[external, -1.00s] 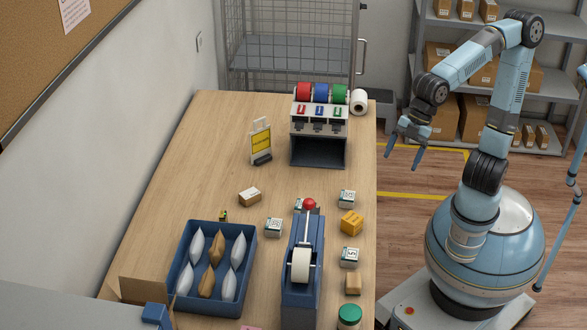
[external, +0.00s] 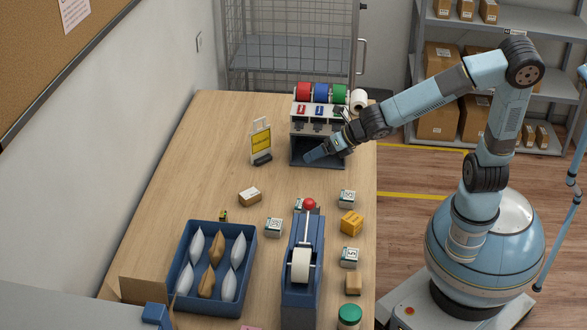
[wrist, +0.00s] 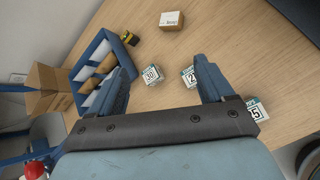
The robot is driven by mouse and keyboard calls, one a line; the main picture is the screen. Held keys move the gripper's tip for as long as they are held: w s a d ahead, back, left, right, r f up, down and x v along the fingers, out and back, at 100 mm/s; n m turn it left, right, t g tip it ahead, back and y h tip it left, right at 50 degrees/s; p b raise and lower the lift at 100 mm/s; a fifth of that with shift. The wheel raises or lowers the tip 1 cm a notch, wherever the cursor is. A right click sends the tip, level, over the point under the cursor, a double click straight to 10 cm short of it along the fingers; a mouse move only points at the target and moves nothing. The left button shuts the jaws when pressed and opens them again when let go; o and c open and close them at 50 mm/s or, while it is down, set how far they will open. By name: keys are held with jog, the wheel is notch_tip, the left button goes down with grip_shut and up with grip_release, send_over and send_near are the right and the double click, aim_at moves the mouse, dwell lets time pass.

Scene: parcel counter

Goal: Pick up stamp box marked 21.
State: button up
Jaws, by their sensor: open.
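Several small white stamp boxes stand on the counter. In the wrist view, one between my fingers is marked 30 (wrist: 152,76). Another, by my right finger, shows a 2 (wrist: 188,77); that finger hides the rest of its mark. A third, at the right, ends in 5 (wrist: 255,110) and is partly covered by my gripper. In the external view, one box (external: 298,204) is mostly hidden behind the tape dispenser; others stand left of it (external: 274,228) and right of it (external: 347,199). My gripper (external: 312,155) is open and empty above the counter, in front of the tape rack.
A blue tray (external: 190,252) of pouches is left. A tape rack (external: 319,159) and yellow sign (external: 260,139) are behind. Bare counter lies mid-left.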

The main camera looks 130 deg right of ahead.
notch_tip(320, 180, up, 10)
jog(key=w+n+t+h, duration=0.1)
jog(key=n+t+h, duration=0.15)
jog(key=n, duration=0.35)
jog(key=shift+g, duration=0.25)
jog(key=f, duration=2.7)
jog(key=shift+w+d+f, duration=0.1)
jog(key=shift+d+f, duration=0.15)
notch_tip(320, 180, down, 2)
jog(key=shift+f, duration=0.25)
jog(key=shift+h+x, duration=0.25)
jog(key=shift+x, duration=0.7)
jog(key=shift+w+d+f, duration=0.2)
jog(key=shift+w+d, duration=0.15)
jog(key=shift+d, duration=0.1)
jog(key=c, duration=1.1)
jog(key=shift+o, duration=0.2)
